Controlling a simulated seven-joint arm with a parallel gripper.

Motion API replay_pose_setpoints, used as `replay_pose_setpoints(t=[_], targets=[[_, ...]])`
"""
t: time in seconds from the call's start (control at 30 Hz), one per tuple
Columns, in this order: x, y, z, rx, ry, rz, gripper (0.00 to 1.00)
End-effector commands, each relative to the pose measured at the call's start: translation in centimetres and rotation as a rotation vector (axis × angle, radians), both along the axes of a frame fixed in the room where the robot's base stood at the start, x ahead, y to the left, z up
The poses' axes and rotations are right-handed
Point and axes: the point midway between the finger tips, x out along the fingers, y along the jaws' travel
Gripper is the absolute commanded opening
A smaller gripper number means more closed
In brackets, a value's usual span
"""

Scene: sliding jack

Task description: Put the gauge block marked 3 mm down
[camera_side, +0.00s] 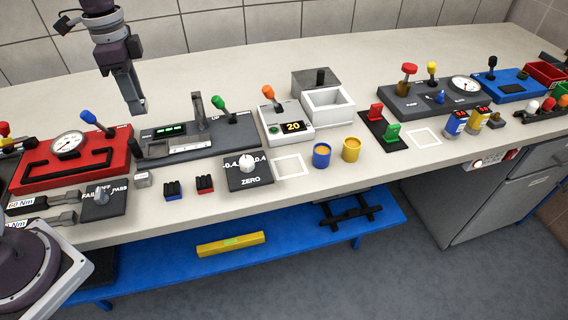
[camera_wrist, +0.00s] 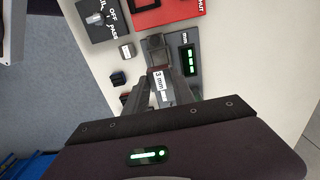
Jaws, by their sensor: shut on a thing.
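My gripper (camera_side: 138,104) hangs above the bench, over the left end of the grey device with green displays. In the wrist view my gripper (camera_wrist: 160,92) is shut on the gauge block (camera_wrist: 159,84), a small pale block labelled "3 mm". The block cannot be made out in the side view. The grey device (camera_side: 208,141) has a green display and a green-knobbed lever; its green readouts also show in the wrist view (camera_wrist: 190,60). A dark squarish part (camera_wrist: 156,42) of it lies just beyond the block in the wrist view.
A red gauge panel (camera_side: 72,160) stands left of the device. A small grey block (camera_side: 142,180), two dark slotted pieces (camera_side: 173,190) and the ZERO plate (camera_side: 248,172) lie in front. White outlined squares (camera_side: 290,167) on the bench are bare.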

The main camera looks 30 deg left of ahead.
Motion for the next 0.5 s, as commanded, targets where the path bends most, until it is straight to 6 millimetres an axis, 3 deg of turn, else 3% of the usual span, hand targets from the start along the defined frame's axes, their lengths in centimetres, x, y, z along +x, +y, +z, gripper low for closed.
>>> replay_pose_setpoints(t=[0.07, 0.27, 0.37, 0.5], targets=[[0.1, 0.0, 1.6, 0.002, -0.005, 0.000, 0.00], [3.4, -2.6, 1.6, -0.008, -0.001, 0.009, 0.00], [5.3, -4.5, 1.8, -0.013, -0.001, 0.013, 0.00], [8.4, -8.6, 1.9, -0.016, 0.001, 0.019, 0.00]])
